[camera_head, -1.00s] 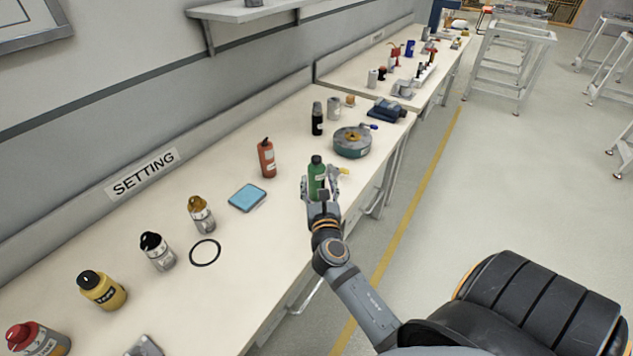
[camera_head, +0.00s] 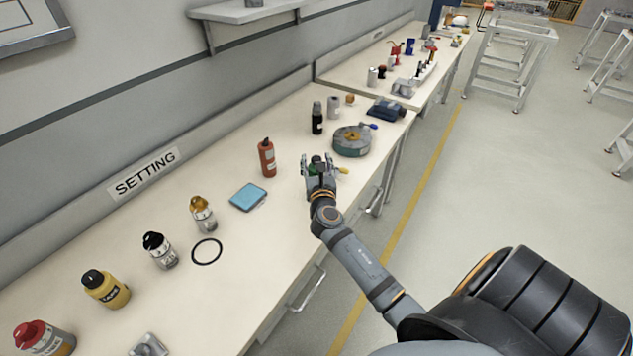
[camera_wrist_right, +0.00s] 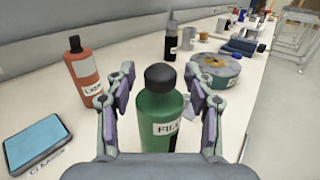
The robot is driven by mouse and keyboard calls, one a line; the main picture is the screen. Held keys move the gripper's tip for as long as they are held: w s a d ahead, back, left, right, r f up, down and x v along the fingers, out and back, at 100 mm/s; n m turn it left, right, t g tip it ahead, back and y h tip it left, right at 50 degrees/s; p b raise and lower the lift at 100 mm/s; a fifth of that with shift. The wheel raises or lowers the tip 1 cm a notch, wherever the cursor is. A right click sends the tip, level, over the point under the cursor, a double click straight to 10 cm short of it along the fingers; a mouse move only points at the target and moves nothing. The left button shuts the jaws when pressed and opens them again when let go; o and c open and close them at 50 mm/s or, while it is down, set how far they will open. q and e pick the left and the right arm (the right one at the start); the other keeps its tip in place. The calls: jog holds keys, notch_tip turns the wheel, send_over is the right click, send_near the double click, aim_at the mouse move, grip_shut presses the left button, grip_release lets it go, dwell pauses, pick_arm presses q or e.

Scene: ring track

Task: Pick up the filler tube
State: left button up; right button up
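The filler tube is a green bottle (camera_wrist_right: 160,112) with a dark cap and a white label partly reading "FIL". In the right wrist view it stands upright between the two open fingers of my right gripper (camera_wrist_right: 160,105), with a gap on each side. In the head view the gripper (camera_head: 318,166) largely hides the bottle, and only its dark cap and a bit of green show. The bottle stands on the white bench (camera_head: 225,285). My left gripper is not in view.
A red bottle (camera_head: 267,158), a blue-screened device (camera_head: 248,197) and a round green-grey container (camera_head: 352,141) stand near the gripper. A black bottle (camera_head: 317,118) is behind. Several bottles and a black ring (camera_head: 206,251) are nearer along the bench.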

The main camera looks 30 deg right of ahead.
grip_shut()
dwell(0.5)
